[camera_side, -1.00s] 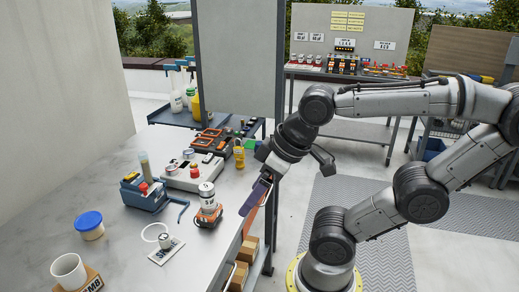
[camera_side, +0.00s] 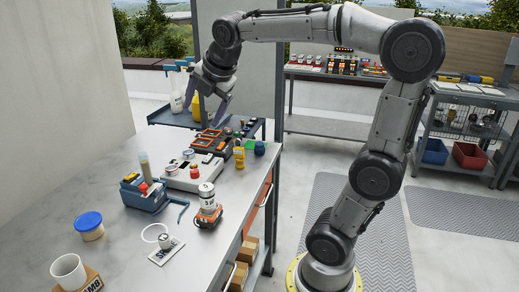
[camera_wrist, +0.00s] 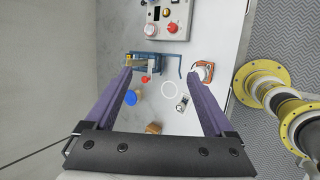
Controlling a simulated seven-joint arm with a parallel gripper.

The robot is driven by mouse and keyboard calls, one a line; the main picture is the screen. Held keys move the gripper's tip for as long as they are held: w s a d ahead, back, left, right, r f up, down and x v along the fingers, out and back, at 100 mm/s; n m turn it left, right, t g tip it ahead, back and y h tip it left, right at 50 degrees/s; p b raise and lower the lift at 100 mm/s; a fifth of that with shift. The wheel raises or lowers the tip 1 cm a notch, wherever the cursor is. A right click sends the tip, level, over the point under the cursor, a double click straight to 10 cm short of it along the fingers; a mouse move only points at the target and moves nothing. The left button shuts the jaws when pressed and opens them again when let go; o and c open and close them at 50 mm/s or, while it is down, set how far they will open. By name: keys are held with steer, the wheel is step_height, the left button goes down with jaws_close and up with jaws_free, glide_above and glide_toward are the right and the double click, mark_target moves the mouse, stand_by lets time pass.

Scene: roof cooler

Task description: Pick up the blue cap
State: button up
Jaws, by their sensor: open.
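A round blue cap (camera_side: 88,221) sits on a short pale jar (camera_side: 91,233) at the front left of the metal table. It also shows in the wrist view (camera_wrist: 131,97), beside the left finger's inner edge. My gripper (camera_side: 208,108) is high over the far part of the table, well away from the jar, with its purple fingers pointing down. In the wrist view the fingers (camera_wrist: 161,73) are wide apart with nothing held between them.
A white mug (camera_side: 69,271) stands left of the jar, toward the front. Bare metal surrounds the jar.

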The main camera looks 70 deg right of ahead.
steer(key=w+d+f+n+g+h, duration=0.1)
steer(key=w+d+f, duration=0.15)
steer(key=d, duration=0.45)
steer(key=w+d+f+n+g+h, duration=0.1)
steer(key=w+d+n, duration=0.15)
steer(key=d, duration=0.55)
steer(key=m+g+y, duration=0.1)
steer(key=m+g, duration=0.2)
steer(key=g, duration=0.1)
glide_toward(259, 144)
steer(key=x, duration=0.6)
steer(key=shift+s+d+r, duration=0.1)
steer(key=shift+s, duration=0.1)
steer(key=shift+w+x, duration=0.1)
steer(key=shift+x, duration=1.35)
steer(key=shift+w+x, duration=0.15)
steer(key=shift+x, duration=1.25)
jaws_close()
